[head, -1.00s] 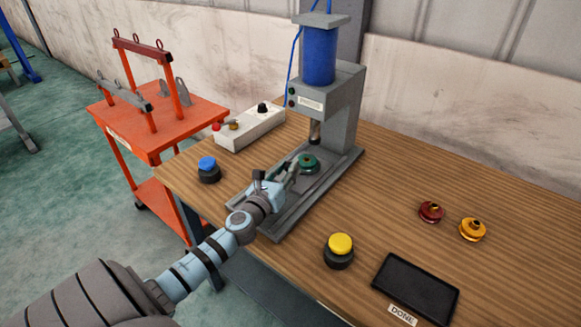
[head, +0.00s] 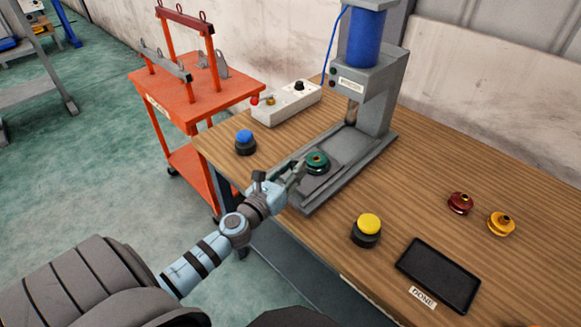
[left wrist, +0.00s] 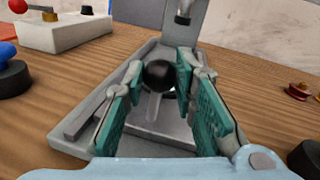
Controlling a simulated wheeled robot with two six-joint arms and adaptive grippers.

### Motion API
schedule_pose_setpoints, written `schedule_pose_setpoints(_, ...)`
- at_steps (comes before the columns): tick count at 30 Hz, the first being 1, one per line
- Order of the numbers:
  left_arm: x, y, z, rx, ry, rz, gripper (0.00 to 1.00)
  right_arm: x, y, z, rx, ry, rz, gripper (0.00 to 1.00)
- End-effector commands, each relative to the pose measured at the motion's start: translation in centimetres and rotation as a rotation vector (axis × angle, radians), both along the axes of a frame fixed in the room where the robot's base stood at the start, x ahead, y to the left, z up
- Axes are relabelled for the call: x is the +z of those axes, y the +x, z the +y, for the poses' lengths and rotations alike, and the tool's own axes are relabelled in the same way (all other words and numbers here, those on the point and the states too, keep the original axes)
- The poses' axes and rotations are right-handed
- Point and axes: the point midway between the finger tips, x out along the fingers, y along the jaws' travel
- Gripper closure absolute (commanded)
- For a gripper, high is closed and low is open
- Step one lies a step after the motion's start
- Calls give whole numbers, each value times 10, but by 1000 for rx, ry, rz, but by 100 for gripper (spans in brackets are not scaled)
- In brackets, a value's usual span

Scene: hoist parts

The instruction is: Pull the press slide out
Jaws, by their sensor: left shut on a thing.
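The grey press (head: 372,85), with its blue cylinder on top, stands on the wooden table in the head view. My left gripper (head: 298,174) is at the slide's front end. In the left wrist view a black ball knob (left wrist: 158,75) is between its fingers, and the gripper is shut on it. My right gripper is not in view.
A blue button (head: 244,142) stands left of the press and a yellow button (head: 367,228) right of it. A white control box (head: 288,103) is behind. Red (head: 460,203) and orange (head: 501,223) parts and a black pad (head: 438,275) lie right. An orange cart (head: 190,105) stands left.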

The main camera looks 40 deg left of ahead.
Motion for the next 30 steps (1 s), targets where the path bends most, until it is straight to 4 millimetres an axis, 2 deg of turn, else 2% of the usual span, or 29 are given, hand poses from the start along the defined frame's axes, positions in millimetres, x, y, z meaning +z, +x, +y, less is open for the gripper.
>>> schedule_pose_setpoints(2, 1, 0, 0, -1, -1, -2, 100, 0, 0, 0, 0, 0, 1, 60)
schedule_pose_setpoints(3, 1, 0, 0, -1, -1, -2, 72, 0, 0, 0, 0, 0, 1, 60)
schedule_pose_setpoints(6, 1, 0, 0, 0, -1, -2, 56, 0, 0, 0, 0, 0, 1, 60)
schedule_pose_setpoints(17, 0, -5, 1, 1, 1, 0, 54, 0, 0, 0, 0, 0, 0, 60)
schedule_pose_setpoints(20, -1, -22, 0, 1, 3, 3, 54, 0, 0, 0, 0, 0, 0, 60)
schedule_pose_setpoints(27, -1, -88, -5, -1, 3, 5, 54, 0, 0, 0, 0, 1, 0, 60)
schedule_pose_setpoints(30, -1, -108, -6, 0, 1, 3, 54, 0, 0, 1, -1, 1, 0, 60)
